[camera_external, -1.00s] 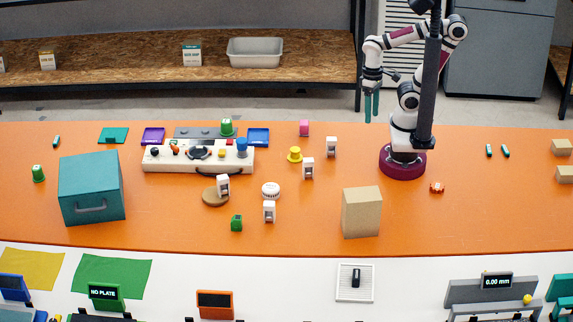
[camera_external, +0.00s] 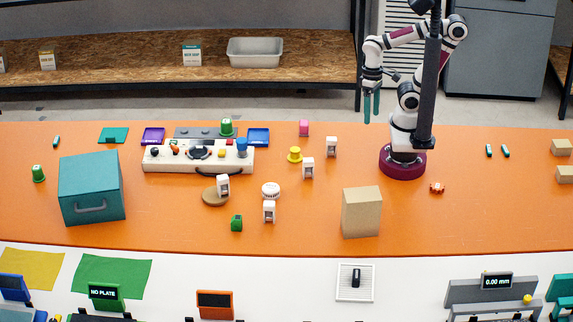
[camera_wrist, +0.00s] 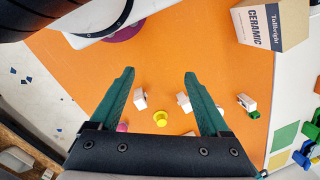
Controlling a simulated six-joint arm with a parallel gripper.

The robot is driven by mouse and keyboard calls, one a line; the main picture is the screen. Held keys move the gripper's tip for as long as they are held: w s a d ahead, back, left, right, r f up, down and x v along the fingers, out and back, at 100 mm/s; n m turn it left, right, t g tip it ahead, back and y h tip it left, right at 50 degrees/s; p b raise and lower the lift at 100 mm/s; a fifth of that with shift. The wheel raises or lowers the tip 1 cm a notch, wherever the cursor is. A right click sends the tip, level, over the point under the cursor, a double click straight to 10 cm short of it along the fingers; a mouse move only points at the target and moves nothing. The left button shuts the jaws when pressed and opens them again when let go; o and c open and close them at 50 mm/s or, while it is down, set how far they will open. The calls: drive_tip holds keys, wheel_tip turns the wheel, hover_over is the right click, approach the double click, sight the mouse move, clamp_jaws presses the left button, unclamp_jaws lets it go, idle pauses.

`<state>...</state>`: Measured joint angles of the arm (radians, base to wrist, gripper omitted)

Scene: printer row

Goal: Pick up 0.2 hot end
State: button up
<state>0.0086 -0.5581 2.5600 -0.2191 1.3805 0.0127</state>
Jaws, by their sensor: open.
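Several small white blocks with dark fronts, which look like hot ends, stand on the orange table: one at the back (camera_external: 331,146), one just in front of it (camera_external: 308,168), one on a round brown disc (camera_external: 223,187) and one nearer the front (camera_external: 269,212). Their markings are too small to read, so I cannot tell which is the 0.2 hot end. My gripper (camera_external: 371,117) is open and empty, raised beside my arm's base, away from the blocks. In the wrist view its green fingers (camera_wrist: 159,75) are spread, with white blocks (camera_wrist: 140,99) (camera_wrist: 184,103) showing beyond.
A tan box (camera_external: 361,213) stands near the front; its side reads CERAMIC in the wrist view (camera_wrist: 265,20). A yellow piece (camera_external: 294,155) and a white round piece (camera_external: 271,190) stand near the blocks. A cream control panel (camera_external: 180,160) and teal box (camera_external: 91,188) are left.

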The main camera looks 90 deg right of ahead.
drive_tip(key=w+m+g+y, duration=0.3)
drive_tip(key=w, duration=0.5)
drive_tip(key=w+d+f+m+y, duration=0.55)
drive_tip(key=w+f, duration=0.25)
drive_tip(key=w, duration=0.3)
drive_tip(key=m+t+y, duration=0.2)
drive_tip(key=m+y, duration=0.1)
approach(309, 167)
drive_tip(key=x, duration=1.1)
drive_tip(key=shift+a, duration=0.25)
clamp_jaws()
